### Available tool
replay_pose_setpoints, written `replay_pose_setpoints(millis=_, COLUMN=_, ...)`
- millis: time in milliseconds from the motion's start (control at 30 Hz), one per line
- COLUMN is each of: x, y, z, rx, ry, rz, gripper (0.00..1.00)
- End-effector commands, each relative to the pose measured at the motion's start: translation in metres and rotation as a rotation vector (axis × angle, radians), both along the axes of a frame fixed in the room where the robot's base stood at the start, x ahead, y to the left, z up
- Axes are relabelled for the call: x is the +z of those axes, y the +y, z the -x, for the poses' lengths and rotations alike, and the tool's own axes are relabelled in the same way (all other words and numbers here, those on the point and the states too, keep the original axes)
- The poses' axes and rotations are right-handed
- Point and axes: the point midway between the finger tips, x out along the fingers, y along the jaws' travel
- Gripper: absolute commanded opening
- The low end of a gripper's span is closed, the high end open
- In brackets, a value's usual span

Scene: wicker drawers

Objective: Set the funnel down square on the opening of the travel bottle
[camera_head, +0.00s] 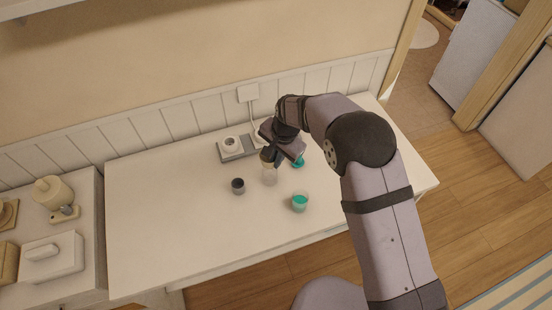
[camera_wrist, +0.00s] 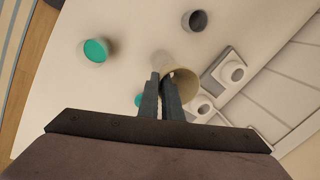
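The beige funnel (camera_wrist: 193,74) is at my gripper (camera_wrist: 163,77) in the wrist view, its wide round mouth beside the fingertips. The two fingers are close together and appear shut on the funnel's near wall. In the head view the funnel (camera_head: 265,156) shows just below my gripper (camera_head: 274,161), partly covered by the fingers. The pale, see-through travel bottle (camera_head: 269,177) stands upright on the table right under the funnel. In the wrist view only a faint part of the bottle (camera_wrist: 160,60) shows past the fingertips. I cannot tell whether funnel and bottle touch.
A cup with teal contents (camera_head: 300,203) stands at the front right, and a dark-topped jar (camera_head: 238,186) at the left. Another teal item (camera_head: 298,163) is partly behind my gripper. A grey tray with white round pieces (camera_head: 238,148) lies by the wall. The table's left side is clear.

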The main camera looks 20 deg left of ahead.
Motion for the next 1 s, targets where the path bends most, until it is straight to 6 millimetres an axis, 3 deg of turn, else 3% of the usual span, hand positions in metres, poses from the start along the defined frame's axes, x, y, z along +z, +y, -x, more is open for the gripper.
replay_pose_setpoints(millis=967, x=-0.022, y=0.000, z=0.000, rx=0.000, ry=0.000, rz=-0.001, gripper=0.00)
replay_pose_setpoints(millis=1000, x=-0.021, y=0.000, z=0.000, rx=0.000, ry=0.000, rz=-0.001, gripper=0.14)
